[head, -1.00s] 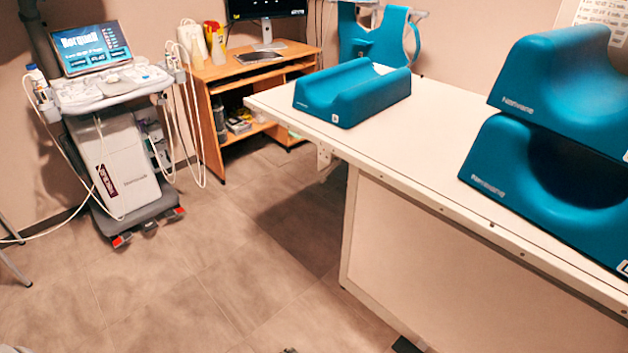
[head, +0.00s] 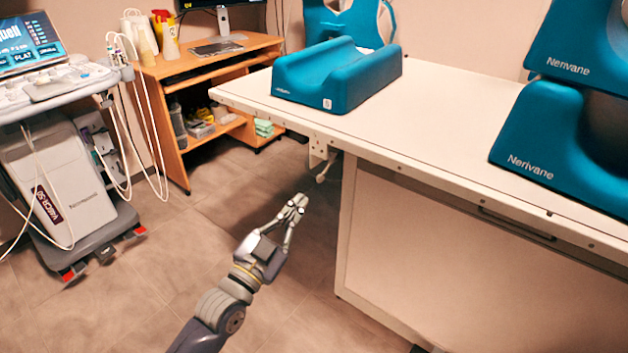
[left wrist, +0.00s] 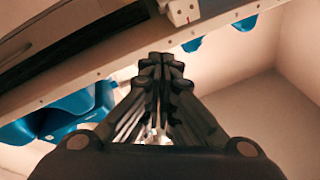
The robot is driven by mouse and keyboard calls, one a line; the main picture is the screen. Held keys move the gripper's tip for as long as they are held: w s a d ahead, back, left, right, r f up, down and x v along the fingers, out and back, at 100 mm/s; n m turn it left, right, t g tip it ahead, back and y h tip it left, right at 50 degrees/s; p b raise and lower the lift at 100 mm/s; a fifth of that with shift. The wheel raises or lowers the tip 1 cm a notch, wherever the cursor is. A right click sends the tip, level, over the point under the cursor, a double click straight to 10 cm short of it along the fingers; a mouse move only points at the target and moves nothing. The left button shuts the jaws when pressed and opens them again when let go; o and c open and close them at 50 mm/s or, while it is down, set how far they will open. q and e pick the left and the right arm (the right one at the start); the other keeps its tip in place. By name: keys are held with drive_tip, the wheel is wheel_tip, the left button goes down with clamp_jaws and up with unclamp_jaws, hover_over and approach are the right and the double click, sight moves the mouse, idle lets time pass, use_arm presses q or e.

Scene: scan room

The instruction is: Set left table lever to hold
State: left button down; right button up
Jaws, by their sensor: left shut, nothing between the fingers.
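The left table lever (head: 326,168) is a small pale handle below the table edge. My left gripper (head: 299,201) reaches up from the bottom of the head view. It is shut and empty, a little below and left of the lever and apart from it. In the left wrist view the shut fingers (left wrist: 161,60) point toward the table's underside edge, with a white fitting (left wrist: 181,10) just beyond them. The lever's exact setting is too small to read. My right gripper is not in view.
A blue cradle-shaped cushion (head: 335,80) lies on the table, with more blue cushions (head: 560,135) stacked at right. An ultrasound cart (head: 60,175) stands at left and a wooden desk (head: 185,75) behind. The floor between cart and table is clear.

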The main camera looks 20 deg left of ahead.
sight(318, 181)
use_arm(q)
drive_tip(key=w, duration=0.3)
drive_tip(key=w+d+b, duration=0.1)
drive_tip(key=w, duration=0.3)
drive_tip(key=w+b, duration=0.1)
drive_tip(key=w, duration=0.3)
drive_tip(key=shift+d, duration=0.25)
drive_tip(key=shift+w+a+f, duration=0.2)
drive_tip(key=shift+w+f, duration=0.05)
drive_tip(key=shift+f, duration=0.1)
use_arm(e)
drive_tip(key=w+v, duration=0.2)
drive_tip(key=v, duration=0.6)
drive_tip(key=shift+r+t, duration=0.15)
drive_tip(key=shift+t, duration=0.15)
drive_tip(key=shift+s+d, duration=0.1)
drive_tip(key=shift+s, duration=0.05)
use_arm(q)
drive_tip(key=shift+f, duration=0.1)
drive_tip(key=shift+f+t+b, duration=0.15)
drive_tip(key=shift+t+b, duration=0.15)
drive_tip(key=shift+b, duration=0.6)
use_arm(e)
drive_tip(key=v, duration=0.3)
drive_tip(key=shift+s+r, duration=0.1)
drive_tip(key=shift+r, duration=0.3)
